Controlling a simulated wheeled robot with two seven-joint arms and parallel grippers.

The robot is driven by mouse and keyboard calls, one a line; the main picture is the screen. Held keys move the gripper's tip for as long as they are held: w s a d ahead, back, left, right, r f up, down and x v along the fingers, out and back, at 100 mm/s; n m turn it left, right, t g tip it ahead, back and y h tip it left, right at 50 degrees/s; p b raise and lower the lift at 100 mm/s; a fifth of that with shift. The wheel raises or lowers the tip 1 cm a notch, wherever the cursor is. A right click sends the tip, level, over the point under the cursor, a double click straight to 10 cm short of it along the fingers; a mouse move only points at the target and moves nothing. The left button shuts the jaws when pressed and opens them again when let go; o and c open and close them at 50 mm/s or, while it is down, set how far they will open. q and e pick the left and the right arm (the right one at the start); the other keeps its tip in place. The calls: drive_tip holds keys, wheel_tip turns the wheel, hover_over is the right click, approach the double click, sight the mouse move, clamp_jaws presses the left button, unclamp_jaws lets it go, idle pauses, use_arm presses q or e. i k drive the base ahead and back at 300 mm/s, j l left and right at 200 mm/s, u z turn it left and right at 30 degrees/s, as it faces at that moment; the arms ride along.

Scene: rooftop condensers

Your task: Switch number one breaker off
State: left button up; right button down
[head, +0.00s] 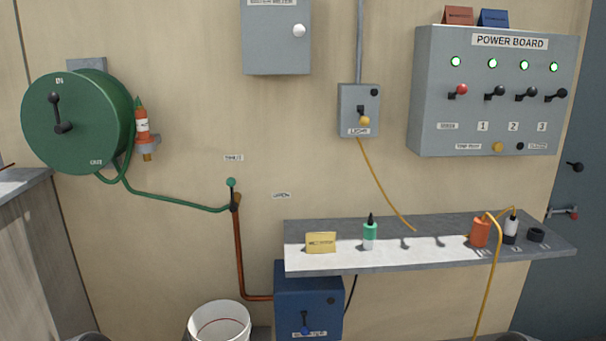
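The grey power board (425,90) hangs on the wall at the upper right. The number one breaker is a lever with a black knob (499,90), above the label "1" (483,126). Its lever sticks out to the right, and the green lamp (493,63) above it is lit. A red-knobbed lever (461,89) is to its left. The number two lever (532,92) and number three lever (562,93) are to its right, also under lit green lamps. Neither gripper can be made out; only dark rounded shapes show at the bottom edge.
A grey shelf (345,225) below the board carries bottles, a yellow card (320,242) and an orange container (479,233) with a yellow hose. A light switch box (350,98) is left of the board. The wall space between shelf and board is mostly clear.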

sight(499, 90)
drive_tip(key=i+j+z, duration=0.1)
drive_tip(key=i, duration=0.6)
drive_tip(key=l+z, duration=0.1)
drive_tip(key=z, duration=1.75)
